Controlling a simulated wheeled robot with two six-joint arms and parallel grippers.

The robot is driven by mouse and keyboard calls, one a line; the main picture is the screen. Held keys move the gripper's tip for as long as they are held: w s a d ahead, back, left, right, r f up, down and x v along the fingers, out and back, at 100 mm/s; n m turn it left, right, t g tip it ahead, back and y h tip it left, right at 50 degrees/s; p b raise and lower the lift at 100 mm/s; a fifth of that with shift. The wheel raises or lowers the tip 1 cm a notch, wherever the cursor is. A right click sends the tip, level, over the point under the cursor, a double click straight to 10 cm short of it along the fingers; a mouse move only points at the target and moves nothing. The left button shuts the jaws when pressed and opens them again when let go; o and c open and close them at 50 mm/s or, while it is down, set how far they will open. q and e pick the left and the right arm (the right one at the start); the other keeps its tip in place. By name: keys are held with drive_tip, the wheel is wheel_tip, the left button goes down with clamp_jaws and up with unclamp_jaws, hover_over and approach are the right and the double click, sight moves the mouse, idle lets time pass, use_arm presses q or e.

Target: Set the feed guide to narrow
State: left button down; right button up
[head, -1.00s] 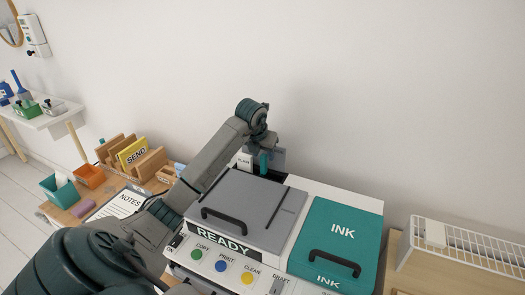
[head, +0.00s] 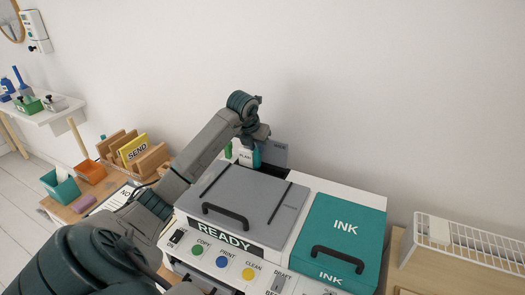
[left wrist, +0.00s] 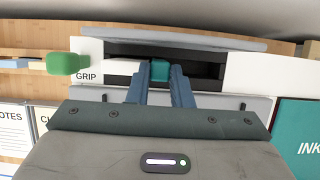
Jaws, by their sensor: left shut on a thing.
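The printer (head: 180,222) stands on the desk with a dark feed slot at its back. The feed guide shows as a teal tab (left wrist: 159,70) in that slot in the left wrist view, between my fingertips. My left gripper (head: 257,153) reaches over the printer's grey lid (head: 240,190) from the left and is shut on the tab. Its fingers also show in the left wrist view (left wrist: 160,85). The fingers hide part of the tab and slot. Any narrow mark is not readable. My right gripper is not in view.
A green knob (left wrist: 62,63) sits left of the slot near a GRIP label (left wrist: 87,77). The teal INK lid (head: 340,232) is at the printer's right. Coloured buttons line its front. A letter rack (head: 130,150) and orange box (head: 90,171) are left; a white wire rack (head: 470,243) is right.

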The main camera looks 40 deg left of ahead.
use_arm(q)
drive_tip(key=shift+r, duration=0.1)
drive_tip(key=shift+a, duration=0.1)
drive_tip(key=c, duration=1.5)
unclamp_jaws()
drive_tip(key=shift+o, duration=1.1)
drive_tip(key=shift+a, duration=0.1)
